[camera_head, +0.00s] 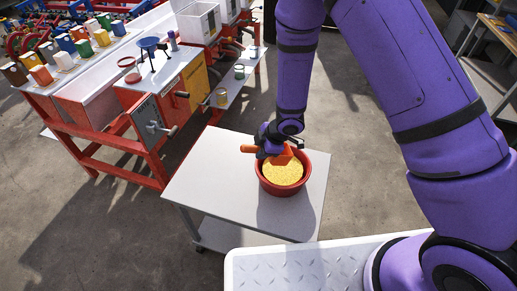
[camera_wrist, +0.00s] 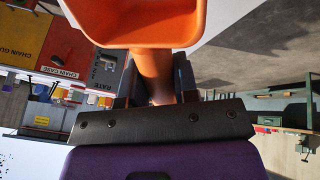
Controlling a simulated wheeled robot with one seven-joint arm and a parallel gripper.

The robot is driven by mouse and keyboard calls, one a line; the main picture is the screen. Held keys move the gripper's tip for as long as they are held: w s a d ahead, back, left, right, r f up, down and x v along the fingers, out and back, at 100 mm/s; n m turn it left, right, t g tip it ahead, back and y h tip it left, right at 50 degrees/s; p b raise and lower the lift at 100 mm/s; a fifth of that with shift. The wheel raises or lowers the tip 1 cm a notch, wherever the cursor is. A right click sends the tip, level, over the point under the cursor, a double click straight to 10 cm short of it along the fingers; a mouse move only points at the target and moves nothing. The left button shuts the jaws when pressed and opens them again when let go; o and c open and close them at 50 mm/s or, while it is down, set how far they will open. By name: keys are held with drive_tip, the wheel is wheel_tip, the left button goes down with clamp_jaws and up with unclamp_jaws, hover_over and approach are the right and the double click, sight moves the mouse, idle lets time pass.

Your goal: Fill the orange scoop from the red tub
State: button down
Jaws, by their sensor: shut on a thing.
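The red tub (camera_head: 267,187) stands on the light grey table and is filled with yellow grains (camera_head: 283,172). My gripper (camera_head: 277,143) is shut on the handle of the orange scoop (camera_head: 281,159). The scoop is at the back rim of the tub, its bowl over the grains. I cannot tell whether it touches them. In the wrist view the scoop's bowl (camera_wrist: 135,22) fills the top and its handle (camera_wrist: 154,75) runs down between the fingers (camera_wrist: 154,88). The inside of the bowl shows plain orange, with no grains seen.
The grey table (camera_head: 215,185) is bare to the left of the tub. A red-framed machine (camera_head: 150,115) with a crank and several coloured blocks stands beyond it at the left. Shelves (camera_head: 490,75) are at the far right.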

drive_tip(key=shift+w+d+f+y, duration=0.1)
drive_tip(key=shift+d+f+y, duration=0.1)
drive_tip(key=shift+d+y, duration=0.3)
drive_tip(key=shift+w+d+f+y, duration=0.1)
drive_tip(key=shift+d+f+y, duration=0.1)
drive_tip(key=shift+d+y, duration=0.3)
drive_tip(key=shift+a+f, duration=0.3)
drive_tip(key=shift+f, duration=3.55)
drive_tip(key=shift+a+r, duration=0.2)
drive_tip(key=shift+r, duration=3.7)
drive_tip(key=shift+s+a+h, duration=0.2)
drive_tip(key=shift+a+h, duration=0.35)
drive_tip(key=shift+h, duration=0.05)
drive_tip(key=h, duration=0.1)
drive_tip(key=a+h, duration=0.1)
drive_tip(key=h, duration=0.1)
drive_tip(key=a+t+h, duration=0.1)
drive_tip(key=h, duration=0.1)
drive_tip(key=shift+s+f+n, duration=0.2)
drive_tip(key=shift+f+n, duration=0.1)
